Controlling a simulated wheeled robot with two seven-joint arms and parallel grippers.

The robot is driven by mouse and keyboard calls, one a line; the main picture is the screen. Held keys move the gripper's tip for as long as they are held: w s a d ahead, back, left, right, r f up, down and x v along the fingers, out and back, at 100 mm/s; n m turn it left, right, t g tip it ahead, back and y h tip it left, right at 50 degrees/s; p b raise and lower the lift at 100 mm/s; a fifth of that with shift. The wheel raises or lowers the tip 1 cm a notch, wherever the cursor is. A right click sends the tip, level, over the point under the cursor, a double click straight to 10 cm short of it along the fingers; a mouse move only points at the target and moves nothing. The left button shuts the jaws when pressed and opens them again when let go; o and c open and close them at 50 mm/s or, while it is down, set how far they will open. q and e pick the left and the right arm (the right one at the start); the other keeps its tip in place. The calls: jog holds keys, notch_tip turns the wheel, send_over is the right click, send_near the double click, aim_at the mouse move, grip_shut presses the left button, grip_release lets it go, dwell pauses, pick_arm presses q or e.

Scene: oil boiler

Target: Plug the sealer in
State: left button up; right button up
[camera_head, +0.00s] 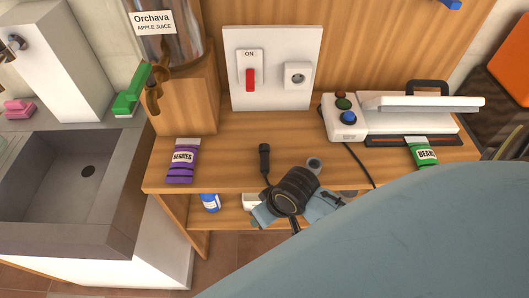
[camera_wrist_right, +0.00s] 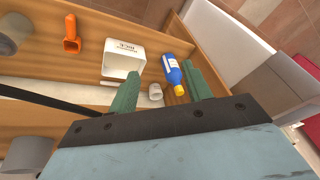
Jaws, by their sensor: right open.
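The sealer (camera_head: 400,115) is a white machine with a raised lid and coloured buttons, at the right of the wooden counter. Its black plug (camera_head: 264,155) is near the counter's front edge, with a cord running down behind my right wrist. The wall socket (camera_head: 298,75) is on a white panel at the back and is empty. My right gripper (camera_wrist_right: 160,72) is open, its green fingers apart over the lower shelf. In the head view my right wrist (camera_head: 293,192) is at the counter's front edge, just right of the plug; the fingertips are hidden there.
A red switch (camera_head: 250,78) is left of the socket. A purple berries bag (camera_head: 181,160) and a green bag (camera_head: 422,153) lie on the counter. Below are a blue bottle (camera_wrist_right: 173,75), white box (camera_wrist_right: 123,59) and orange object (camera_wrist_right: 72,35). A sink (camera_head: 70,190) is left.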

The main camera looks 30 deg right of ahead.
jog(key=w+a+r+m+g, duration=0.1)
jog(key=w+a+r, duration=0.1)
jog(key=w+r, duration=0.6)
jog(key=w+d+r+m+g+h, duration=0.2)
jog(key=w+d+r+m, duration=0.3)
jog(key=d+r, duration=0.5)
jog(key=m+b, duration=0.1)
jog(key=b, duration=0.1)
send_over(265, 155)
jog(key=f, duration=0.7)
jog(key=shift+s+a+f, duration=0.2)
jog(key=shift+a, duration=0.05)
notch_tip(265, 155, down, 5)
jog(key=shift+w+d+f+b, duration=0.1)
jog(key=shift+w+d+b, duration=0.05)
jog(key=shift+b, duration=0.15)
pick_arm(q)
jog(key=f, duration=0.1)
jog(key=s+f, duration=0.1)
jog(key=shift+a+f, duration=0.1)
jog(key=shift+f, duration=0.2)
